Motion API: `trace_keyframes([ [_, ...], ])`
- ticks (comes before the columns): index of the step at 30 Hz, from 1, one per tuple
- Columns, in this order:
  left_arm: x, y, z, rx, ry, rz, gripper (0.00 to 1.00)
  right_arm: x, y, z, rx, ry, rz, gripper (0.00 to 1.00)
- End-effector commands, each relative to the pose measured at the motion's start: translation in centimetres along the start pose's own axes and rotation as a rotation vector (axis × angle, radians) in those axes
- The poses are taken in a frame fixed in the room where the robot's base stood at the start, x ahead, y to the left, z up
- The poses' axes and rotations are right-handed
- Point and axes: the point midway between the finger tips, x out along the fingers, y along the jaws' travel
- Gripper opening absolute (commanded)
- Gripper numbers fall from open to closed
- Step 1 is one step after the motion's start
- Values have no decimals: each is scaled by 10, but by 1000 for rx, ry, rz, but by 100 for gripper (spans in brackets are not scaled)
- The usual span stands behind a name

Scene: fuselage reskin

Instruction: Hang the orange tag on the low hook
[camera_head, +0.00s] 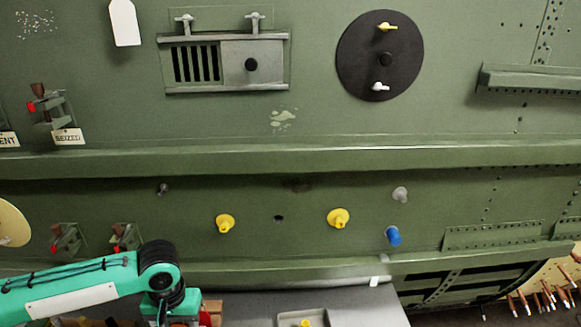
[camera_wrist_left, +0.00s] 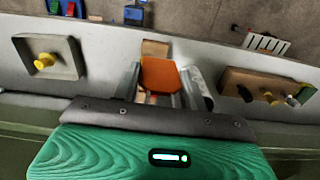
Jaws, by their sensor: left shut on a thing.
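The orange tag (camera_wrist_left: 160,75) shows in the left wrist view between the fingers of my left gripper (camera_wrist_left: 161,90), which is shut on it. The grey worktop lies beneath. In the head view my left arm comes in at the lower left, and its gripper and the tag are out of sight past the bottom edge. A small pale fitting (camera_head: 376,281) sits on the lower ledge, right of centre; I cannot tell whether it is the low hook. A blank white tag (camera_head: 124,23) hangs at the upper left of the panel. My right gripper is not in view.
Yellow knobs (camera_head: 338,218) and a blue peg (camera_head: 393,236) stick out of the green fuselage (camera_head: 300,120). A grey tray (camera_wrist_left: 70,44) with a yellow piece and a wooden block (camera_wrist_left: 232,80) flank my gripper. Copper-tipped pins (camera_head: 545,298) stand at lower right.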

Motion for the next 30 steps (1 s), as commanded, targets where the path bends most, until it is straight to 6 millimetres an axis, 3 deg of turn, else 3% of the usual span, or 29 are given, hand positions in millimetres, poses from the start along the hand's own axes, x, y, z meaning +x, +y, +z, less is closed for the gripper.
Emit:
trace_keyframes([
  [5, 26, 6, 9, 12, -1, 1, 22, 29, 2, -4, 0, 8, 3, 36],
  [15, 72, 18, 31, 37, 0, 1, 22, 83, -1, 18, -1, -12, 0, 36],
  [21, 79, 21, 36, 42, 3, 1, 22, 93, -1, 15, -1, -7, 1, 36],
  [30, 74, 27, 35, 69, 3, 1, 22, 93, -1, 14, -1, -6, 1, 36],
])
